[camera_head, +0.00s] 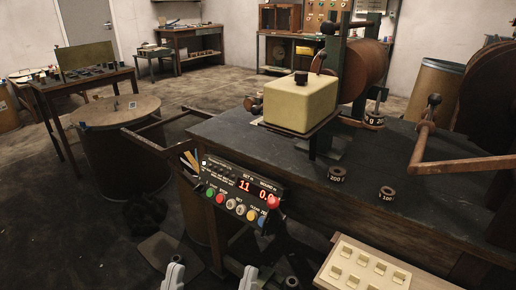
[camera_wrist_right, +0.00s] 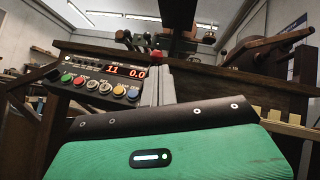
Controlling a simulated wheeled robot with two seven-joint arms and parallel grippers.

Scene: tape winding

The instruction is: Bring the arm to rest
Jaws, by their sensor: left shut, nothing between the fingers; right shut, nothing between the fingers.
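My left gripper (camera_head: 173,274) shows at the bottom edge of the head view, pale grey, fingers together and empty. My right gripper (camera_head: 249,276) is to its right at the same edge, also shut and empty. In the right wrist view its grey fingers (camera_wrist_right: 158,82) point up, closed, beyond my green wrist housing (camera_wrist_right: 180,152). Both grippers are low in front of the workbench (camera_head: 400,205) and appear clear of it. The arms behind them are mostly outside the head view.
A control panel (camera_head: 242,188) with a red display and coloured buttons hangs on the bench front. A slotted cream tray (camera_head: 362,264) is at the lower right. The bench holds a cream box (camera_head: 301,103), a winding machine and labelled weights. A barrel (camera_head: 122,150) stands left.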

